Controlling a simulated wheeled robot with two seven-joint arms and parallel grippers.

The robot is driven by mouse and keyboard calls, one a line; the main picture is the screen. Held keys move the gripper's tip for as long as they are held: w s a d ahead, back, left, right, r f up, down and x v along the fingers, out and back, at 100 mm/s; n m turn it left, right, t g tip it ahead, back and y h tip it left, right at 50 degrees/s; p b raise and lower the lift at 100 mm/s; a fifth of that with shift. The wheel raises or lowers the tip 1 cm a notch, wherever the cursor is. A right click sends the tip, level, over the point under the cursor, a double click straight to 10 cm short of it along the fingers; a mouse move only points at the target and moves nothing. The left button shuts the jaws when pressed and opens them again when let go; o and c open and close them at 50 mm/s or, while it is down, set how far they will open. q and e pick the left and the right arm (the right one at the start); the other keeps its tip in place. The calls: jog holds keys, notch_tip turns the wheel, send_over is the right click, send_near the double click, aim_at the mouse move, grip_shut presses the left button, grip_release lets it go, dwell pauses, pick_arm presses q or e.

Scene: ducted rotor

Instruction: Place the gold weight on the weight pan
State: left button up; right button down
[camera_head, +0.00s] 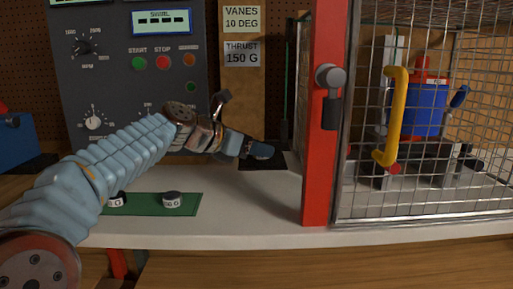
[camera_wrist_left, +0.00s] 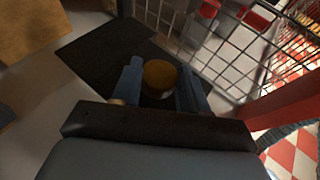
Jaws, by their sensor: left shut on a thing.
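My left gripper (camera_head: 260,151) reaches over a flat black square plate (camera_head: 262,165) on the white bench, left of the red post. In the left wrist view the gripper (camera_wrist_left: 160,82) is shut on the gold weight (camera_wrist_left: 159,74), a short cylinder with a gold top between the two blue fingers. The black plate (camera_wrist_left: 95,48) lies beneath it; it may be the weight pan. I cannot tell whether the weight touches the plate. The gripper hides the weight in the head view. My right gripper is not in view.
A green mat (camera_head: 146,209) holds two dark weights with white labels, one (camera_head: 172,199) clear and one (camera_head: 117,200) partly behind my arm. A wire cage door (camera_head: 430,200) with a yellow handle (camera_head: 397,118) and red post (camera_head: 318,180) stands right. A control panel (camera_head: 120,25) is behind.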

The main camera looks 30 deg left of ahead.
pick_arm(q)
jog(key=o, duration=1.1)
jog(key=shift+r, duration=0.1)
jog(key=shift+s+a+r, duration=0.1)
jog(key=shift+s+a, duration=0.1)
jog(key=shift+s, duration=0.05)
jog(key=v, duration=1.1)
jog(key=shift+s+r, duration=0.15)
jog(key=shift+r, duration=0.05)
